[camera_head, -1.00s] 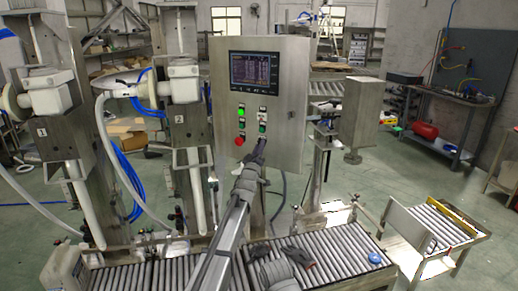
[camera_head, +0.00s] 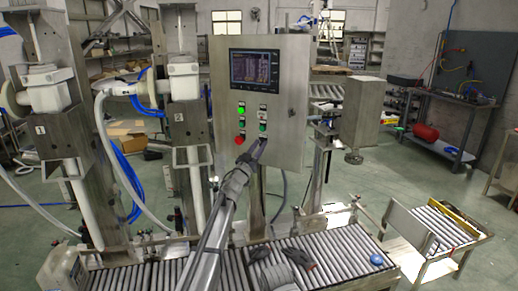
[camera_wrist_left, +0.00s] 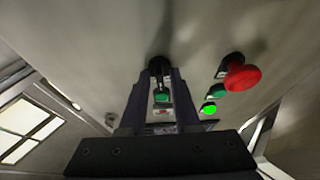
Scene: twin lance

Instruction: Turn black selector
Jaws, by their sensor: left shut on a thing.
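The steel control box (camera_head: 290,70) carries a screen and several buttons. My left gripper (camera_head: 259,143) reaches up to the lower right of the button group in the head view. In the left wrist view, its two dark fingers (camera_wrist_left: 159,72) are shut on the black selector (camera_wrist_left: 158,64), at the panel face. The selector is mostly covered by the fingers, and its turn angle cannot be read. A green button (camera_wrist_left: 161,96) shows between the fingers. My right gripper is not in view.
The red button (camera_head: 239,139) and the lit green button (camera_head: 241,108) sit close left of the gripper. Filling columns stand at the left.

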